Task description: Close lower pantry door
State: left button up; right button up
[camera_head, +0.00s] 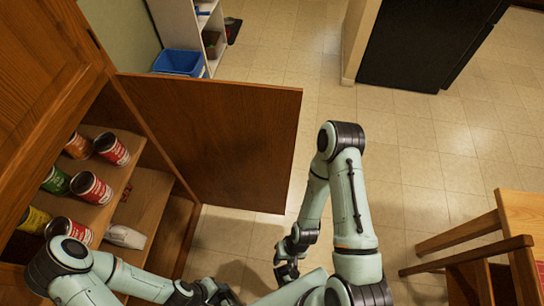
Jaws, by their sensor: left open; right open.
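The lower pantry door (215,140) is a brown wooden panel. It stands wide open, sticking out to the right from the far side of the pantry cabinet (160,130). My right gripper (287,270) is open, pointing down on the near side of the door, below its free lower corner and apart from it. My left gripper (222,296) is open at the bottom edge, in front of the cabinet opening and partly cut off by the frame. Neither gripper appears to touch the door.
Several cans (92,188) and a white item (125,236) sit on the pantry shelves. The closed upper door (45,55) is above. A blue bin (180,62) stands behind the open door. A wooden chair (480,260) is at right. The tiled floor (425,160) between is clear.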

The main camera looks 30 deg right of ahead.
aim_at(232, 144)
jog(key=l+u, duration=0.1)
jog(key=l, duration=0.4)
jog(key=k+l+u, duration=0.1)
jog(key=l, duration=0.4)
jog(key=l+u, duration=0.85)
jog(key=l, duration=0.15)
jog(key=l+u, duration=1.25)
jog(key=l, duration=0.45)
jog(key=k, duration=0.35)
jog(key=i+l+u, duration=0.1)
jog(key=l, duration=0.6)
jog(key=i+l+u, duration=0.15)
jog(key=l, duration=0.5)
jog(key=k, duration=0.05)
